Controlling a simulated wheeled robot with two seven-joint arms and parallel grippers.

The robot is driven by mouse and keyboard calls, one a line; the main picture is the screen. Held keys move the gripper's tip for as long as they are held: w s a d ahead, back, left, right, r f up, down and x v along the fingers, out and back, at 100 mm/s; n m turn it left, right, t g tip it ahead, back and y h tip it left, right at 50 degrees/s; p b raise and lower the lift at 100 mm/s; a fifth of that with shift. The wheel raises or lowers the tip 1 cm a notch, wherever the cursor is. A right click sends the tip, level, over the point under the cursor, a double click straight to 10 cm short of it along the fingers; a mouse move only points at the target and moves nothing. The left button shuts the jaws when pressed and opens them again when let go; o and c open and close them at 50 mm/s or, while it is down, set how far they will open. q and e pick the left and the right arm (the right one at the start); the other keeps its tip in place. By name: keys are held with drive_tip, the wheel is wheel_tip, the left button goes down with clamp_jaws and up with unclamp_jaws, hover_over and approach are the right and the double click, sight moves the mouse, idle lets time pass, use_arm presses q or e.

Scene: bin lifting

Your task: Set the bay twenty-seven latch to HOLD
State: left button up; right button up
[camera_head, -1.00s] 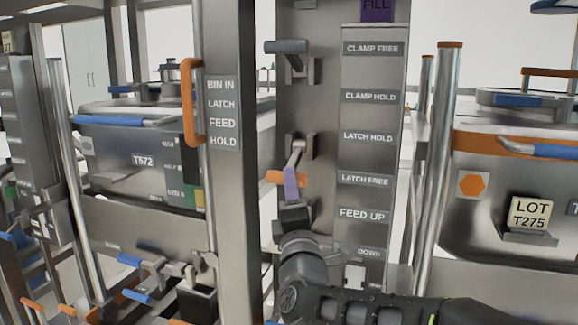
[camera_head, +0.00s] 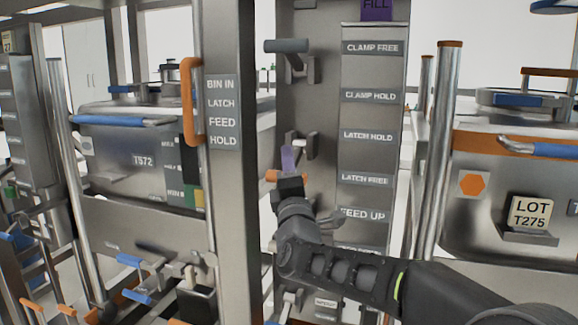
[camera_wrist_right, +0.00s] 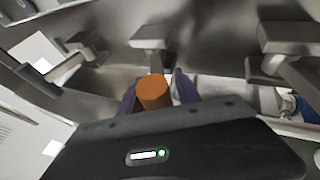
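The latch lever with an orange grip (camera_head: 271,176) sits on the grey post, low, level with the LATCH FREE label (camera_head: 364,180). The LATCH HOLD label (camera_head: 368,136) is above it. My right gripper (camera_head: 288,160), with purple fingers, is at the lever and covers part of it. In the right wrist view the orange grip (camera_wrist_right: 153,92) is between the spread fingers of my right gripper (camera_wrist_right: 157,93), with a narrow gap at the right finger. Firm contact is not visible. My left gripper is not in view.
A grey-handled clamp lever (camera_head: 286,46) is above on the same post, beside CLAMP FREE. A metal upright with an orange handle (camera_head: 190,102) stands close on the left. A bin with a LOT T275 tag (camera_head: 530,213) is on the right.

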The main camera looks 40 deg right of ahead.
clamp_jaws()
idle(1.1)
